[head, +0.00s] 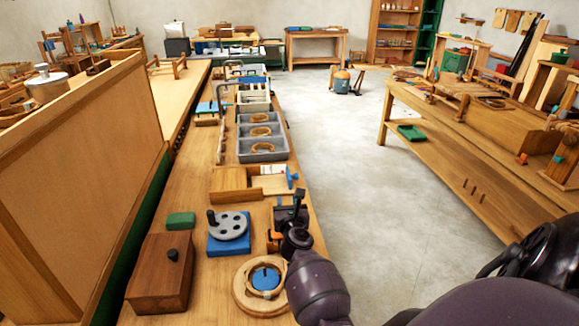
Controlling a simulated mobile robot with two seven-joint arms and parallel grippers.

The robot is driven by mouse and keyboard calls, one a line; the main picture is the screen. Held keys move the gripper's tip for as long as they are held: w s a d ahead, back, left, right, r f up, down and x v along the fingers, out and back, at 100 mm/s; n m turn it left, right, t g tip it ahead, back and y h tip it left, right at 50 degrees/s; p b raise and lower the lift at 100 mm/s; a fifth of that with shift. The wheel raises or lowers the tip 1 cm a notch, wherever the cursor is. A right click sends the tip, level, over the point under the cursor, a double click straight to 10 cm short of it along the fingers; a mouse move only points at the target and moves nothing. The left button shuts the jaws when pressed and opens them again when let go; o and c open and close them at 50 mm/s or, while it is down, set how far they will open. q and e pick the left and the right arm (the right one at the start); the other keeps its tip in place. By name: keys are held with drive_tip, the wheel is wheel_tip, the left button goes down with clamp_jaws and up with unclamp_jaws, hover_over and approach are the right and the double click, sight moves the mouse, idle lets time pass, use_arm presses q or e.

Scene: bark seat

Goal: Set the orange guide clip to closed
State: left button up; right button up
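A small orange piece, which looks like the orange guide clip (273,238), is on the long wooden bench, just left of my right gripper. My dark arm and gripper hide part of it, so I cannot tell whether it is open or closed. My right gripper (291,212) reaches in from the lower right and is over the bench's right edge, close beside the clip. Whether it touches the clip is unclear. Its fingers are dark and small, and their opening cannot be made out. My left gripper is out of view.
Near the gripper are a round wooden piece with a blue centre (245,297), a grey disc on a blue base (228,228), a wooden box (161,275) and a wooden block fixture (232,184). Grey trays (262,155) stand farther back. The floor (345,180) right of the bench is clear.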

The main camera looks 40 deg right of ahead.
wheel_tip(320, 180, up, 10)
drive_tip(key=p, duration=0.5)
drive_tip(key=shift+r, duration=0.15)
idle(0.7)
